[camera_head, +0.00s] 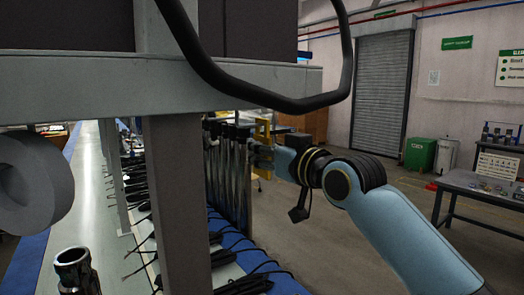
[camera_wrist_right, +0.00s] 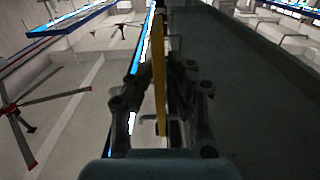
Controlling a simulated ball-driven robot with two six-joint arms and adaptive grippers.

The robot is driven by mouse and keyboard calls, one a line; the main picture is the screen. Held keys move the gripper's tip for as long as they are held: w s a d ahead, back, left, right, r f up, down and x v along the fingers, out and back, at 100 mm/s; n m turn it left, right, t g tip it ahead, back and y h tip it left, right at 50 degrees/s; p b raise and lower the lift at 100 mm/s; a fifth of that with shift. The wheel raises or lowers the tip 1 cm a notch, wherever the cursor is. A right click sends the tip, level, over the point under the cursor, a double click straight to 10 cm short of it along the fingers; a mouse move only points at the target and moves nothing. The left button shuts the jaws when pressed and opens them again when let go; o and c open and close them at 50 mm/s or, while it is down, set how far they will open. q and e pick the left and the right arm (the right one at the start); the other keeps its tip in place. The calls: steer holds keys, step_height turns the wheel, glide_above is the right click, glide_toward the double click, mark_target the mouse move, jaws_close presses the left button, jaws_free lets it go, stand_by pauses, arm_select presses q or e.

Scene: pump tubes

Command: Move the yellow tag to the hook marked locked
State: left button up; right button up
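The yellow tag (camera_head: 263,131) shows upright in the head view, just right of the dark vertical tubes. My right gripper (camera_head: 263,156) reaches it from the right, with its fingers at the tag's lower part. In the right wrist view the tag (camera_wrist_right: 159,80) appears edge-on as a narrow yellow strip between the fingers of my right gripper (camera_wrist_right: 160,75). The fingers close in on both its sides and look shut on it. Whether the tag still touches a hook behind it cannot be seen. No hook marking is readable. My left gripper is not in view.
Several dark upright tubes (camera_head: 228,175) stand left of the tag. A grey post (camera_head: 178,200) and beam (camera_head: 150,85) block much of the left side. Black cables lie on the blue-edged line below. Open floor (camera_head: 345,255) and a dark table (camera_head: 490,190) are at right.

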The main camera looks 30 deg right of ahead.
steer(key=shift+o, duration=1.3)
steer(key=shift+s, duration=0.1)
